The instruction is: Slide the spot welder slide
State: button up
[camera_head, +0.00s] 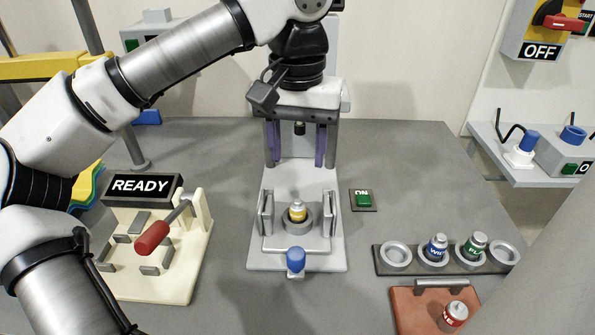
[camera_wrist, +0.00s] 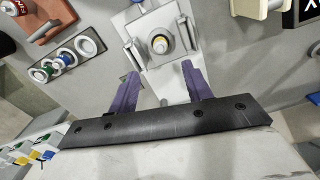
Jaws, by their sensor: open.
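The spot welder (camera_head: 296,185) stands in the middle of the bench. Its slide (camera_head: 278,244) is a light grey plate low on the base, with two upright side plates and a round grey holder (camera_head: 297,227). A small can with a yellow band (camera_head: 297,211) sits upright in the holder; it also shows in the wrist view (camera_wrist: 160,45). A blue knob (camera_head: 295,257) is at the slide's front end. My gripper (camera_head: 296,160) is open and empty, its purple fingers pointing down above and behind the holder. The fingers frame the welder in the wrist view (camera_wrist: 161,78).
A cream fixture (camera_head: 190,265) with a red-handled lever and READY sign stands left. A green ON button (camera_head: 364,199) is right of the welder. A dark rack (camera_head: 380,264) with cans and a brown tray (camera_head: 408,310) sit front right. The back right bench is clear.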

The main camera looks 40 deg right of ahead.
aim_at(314, 236)
jog(key=k, duration=1)
